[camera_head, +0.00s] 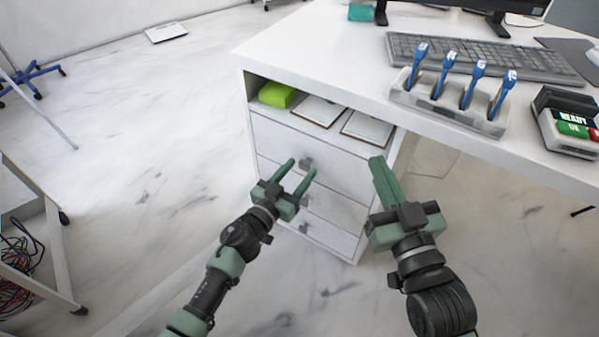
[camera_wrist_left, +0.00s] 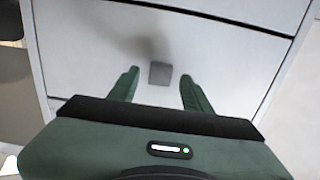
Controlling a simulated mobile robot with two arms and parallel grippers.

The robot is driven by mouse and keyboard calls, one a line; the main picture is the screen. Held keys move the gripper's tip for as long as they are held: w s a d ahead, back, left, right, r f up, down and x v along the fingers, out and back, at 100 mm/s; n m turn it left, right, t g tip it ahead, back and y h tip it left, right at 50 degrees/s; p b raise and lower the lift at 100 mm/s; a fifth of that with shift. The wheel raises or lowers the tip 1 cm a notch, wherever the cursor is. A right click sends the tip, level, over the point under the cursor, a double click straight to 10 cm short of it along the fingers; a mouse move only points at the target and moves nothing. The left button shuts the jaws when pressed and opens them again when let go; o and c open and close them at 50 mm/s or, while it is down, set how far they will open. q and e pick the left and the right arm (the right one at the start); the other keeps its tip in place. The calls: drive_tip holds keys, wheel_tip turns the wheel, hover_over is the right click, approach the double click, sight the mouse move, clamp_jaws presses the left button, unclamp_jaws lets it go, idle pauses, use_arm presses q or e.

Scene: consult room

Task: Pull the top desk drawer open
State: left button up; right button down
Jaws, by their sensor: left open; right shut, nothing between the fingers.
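The white desk drawer unit has a top drawer (camera_head: 300,140) below an open shelf; its front looks closed. The gap to the front is hard to judge. My right gripper (camera_head: 378,162) is shut and empty, right of the drawers.
The open shelf holds a green box (camera_head: 277,95) and flat white-and-brown items (camera_head: 318,110). The desktop carries a keyboard (camera_head: 480,57), a rack with blue-handled tools (camera_head: 447,110) and a READY device (camera_head: 568,125). A cart (camera_head: 50,215) stands at left. Floor between is clear.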

use_arm(q)
drive_tip(key=shift+w+d, duration=0.25)
drive_tip(key=shift+w, duration=0.1)
clamp_jaws()
idle(1.2)
